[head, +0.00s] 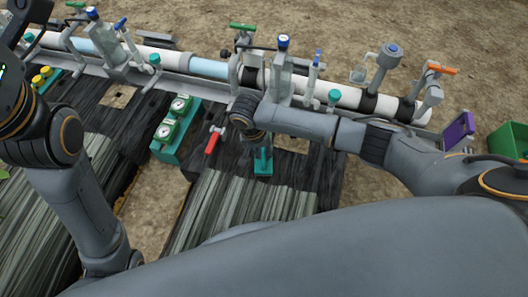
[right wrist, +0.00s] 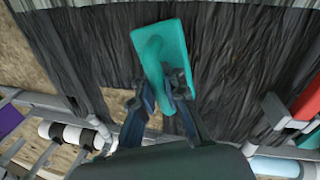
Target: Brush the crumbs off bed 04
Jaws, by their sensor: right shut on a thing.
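My right gripper (head: 262,143) is shut on a teal hand brush (head: 263,163), with its block low over a dark, wrinkled bed cover (head: 225,195). In the right wrist view the gripper (right wrist: 163,98) grips the brush's raised handle, and the flat teal block (right wrist: 176,45) shows beyond. I cannot tell whether the block touches the cover. No bed number is readable, so I cannot tell which bed is 04. No separate crumbs can be made out. My left arm comes in at the left; its gripper is not in view.
A white pipe (head: 205,68) with several valves and clear bottles runs across the back. A teal block with green gauges (head: 175,130) and a red-handled valve (head: 213,140) stand left of the brush. A purple panel (head: 457,130) and a green bin (head: 508,140) are at the right.

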